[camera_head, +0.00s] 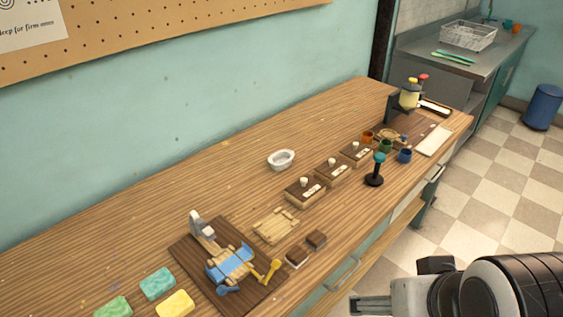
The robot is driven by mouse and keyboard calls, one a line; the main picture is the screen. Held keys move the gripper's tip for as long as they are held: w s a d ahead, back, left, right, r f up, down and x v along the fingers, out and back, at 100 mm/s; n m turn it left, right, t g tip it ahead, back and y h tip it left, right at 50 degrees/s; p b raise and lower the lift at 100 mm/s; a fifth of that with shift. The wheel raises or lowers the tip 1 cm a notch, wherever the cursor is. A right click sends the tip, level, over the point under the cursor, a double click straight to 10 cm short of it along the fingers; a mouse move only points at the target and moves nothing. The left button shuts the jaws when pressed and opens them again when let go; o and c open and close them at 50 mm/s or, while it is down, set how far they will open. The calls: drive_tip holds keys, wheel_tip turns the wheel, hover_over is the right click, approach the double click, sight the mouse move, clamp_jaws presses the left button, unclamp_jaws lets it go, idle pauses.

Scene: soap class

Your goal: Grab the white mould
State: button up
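A white oval hollow dish (281,160), which looks like the white mould, sits on the wooden table (150,235) near the wall side, about the middle of the view. It appears empty and nothing touches it. My gripper (368,306) is at the bottom edge, in front of the table and well apart from the dish, to its lower right. Its fingers are partly cut off by the frame, so I cannot tell whether they are open or shut. I see nothing held in it.
Brown boxes with white knobs (304,190) stand right of the dish. A black stamp (375,170) stands upright near the front edge. A wooden tray (276,225), a blue device on a dark board (230,265) and coloured sponges (157,283) lie left. Table around the dish is clear.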

drive_tip(key=shift+w, duration=0.1)
drive_tip(key=w+a+t+y, duration=0.1)
drive_tip(key=w+a, duration=0.3)
drive_tip(key=w, duration=0.9)
drive_tip(key=w+a+r+n+t+y, duration=0.15)
drive_tip(key=w+a, duration=0.25)
drive_tip(key=w, duration=1)
drive_tip(key=w+a+t, duration=0.2)
drive_tip(key=w+a, duration=0.2)
drive_tip(key=w, duration=0.9)
drive_tip(key=w+a+f+t, duration=0.1)
drive_tip(key=w+a+f, duration=0.1)
drive_tip(key=w+f, duration=0.5)
drive_tip(key=w+a+f+m+h, duration=0.1)
drive_tip(key=w+a+f, duration=0.1)
drive_tip(key=w+f, duration=0.4)
drive_tip(key=w+a+f+t+h, duration=0.1)
drive_tip(key=w+a+f, duration=0.1)
drive_tip(key=w+f, duration=0.5)
drive_tip(key=shift+w+f+m+t, duration=0.15)
drive_tip(key=shift+f+t, duration=0.05)
drive_tip(key=shift+f, duration=0.8)
drive_tip(key=shift+w+f+m+t, duration=0.1)
drive_tip(key=shift+w+f+t, duration=0.05)
drive_tip(key=shift+f, duration=0.8)
drive_tip(key=shift+w+f+h, duration=0.15)
drive_tip(key=shift+f+h, duration=0.1)
drive_tip(key=shift+f, duration=0.3)
